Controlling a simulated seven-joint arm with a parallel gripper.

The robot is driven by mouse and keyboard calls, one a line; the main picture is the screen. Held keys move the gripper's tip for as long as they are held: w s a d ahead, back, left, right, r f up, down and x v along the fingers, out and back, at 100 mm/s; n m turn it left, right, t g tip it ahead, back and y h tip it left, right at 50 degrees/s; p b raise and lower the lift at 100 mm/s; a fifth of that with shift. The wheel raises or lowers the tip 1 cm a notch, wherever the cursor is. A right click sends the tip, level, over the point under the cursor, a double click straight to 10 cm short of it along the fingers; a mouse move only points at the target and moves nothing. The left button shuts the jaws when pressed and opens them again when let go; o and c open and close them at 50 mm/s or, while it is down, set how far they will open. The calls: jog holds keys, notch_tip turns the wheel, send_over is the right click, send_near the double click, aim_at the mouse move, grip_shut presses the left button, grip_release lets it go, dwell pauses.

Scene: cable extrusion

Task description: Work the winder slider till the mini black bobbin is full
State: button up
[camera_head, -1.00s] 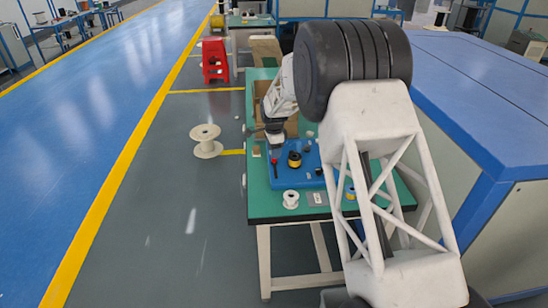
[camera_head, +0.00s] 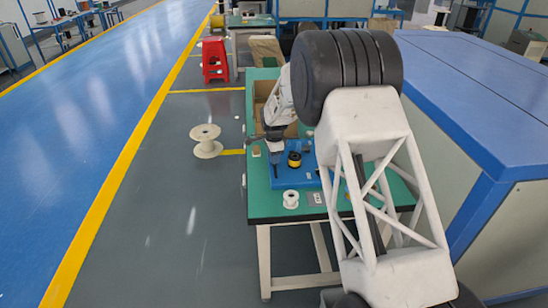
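The winder (camera_head: 283,182) is a blue base on the green table. A small black bobbin (camera_head: 294,160) with a yellow band of winding around it stands upright on the base. How full it is cannot be told at this size. My gripper (camera_head: 275,160) points down over the left part of the base, just left of the bobbin. Its dark fingers cover the place of the red-topped slider knob, which is hidden now. Whether the fingers are closed on the knob is too small to tell.
A white spool (camera_head: 290,199) and a small grey box (camera_head: 316,199) stand at the table's (camera_head: 264,208) front. A cardboard box (camera_head: 262,90) is behind my gripper. My arm hides the table's right side. A large cream spool (camera_head: 206,141) and a red stool (camera_head: 214,60) stand on the floor to the left.

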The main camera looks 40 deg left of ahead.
aim_at(276, 179)
grip_shut()
jog(key=shift+s+d, duration=0.2)
jog(key=shift+s, duration=0.05)
jog(key=s+d, duration=0.5)
jog(key=d, duration=0.1)
jog(key=shift+s, duration=0.4)
jog(key=shift+s+d, duration=0.15)
jog(key=shift+s, duration=0.05)
jog(key=o, duration=0.8)
grip_release()
jog(key=shift+s, duration=0.1)
jog(key=shift+o, duration=0.2)
